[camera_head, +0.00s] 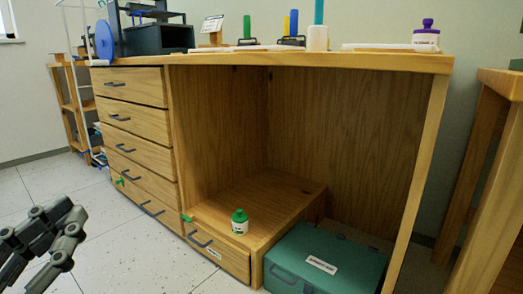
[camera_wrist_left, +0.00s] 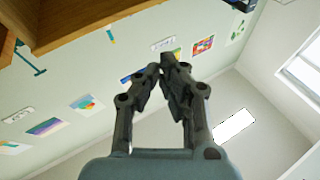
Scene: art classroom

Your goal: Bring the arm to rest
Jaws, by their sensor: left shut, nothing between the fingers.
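My left gripper (camera_head: 74,222) shows at the lower left of the head view, over the floor and left of the wooden desk. In the left wrist view its fingers (camera_wrist_left: 166,66) point up the picture with their tips together. It is shut and nothing is between the fingers. The gripper is apart from the desk and the things on it. My right gripper is in neither view.
The wooden desk (camera_head: 300,62) has drawers (camera_head: 135,118) on its left. A green-capped bottle (camera_head: 239,222) stands on the low wooden box inside. A green case (camera_head: 325,262) sits beside it. White floor (camera_head: 110,215) is clear at left.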

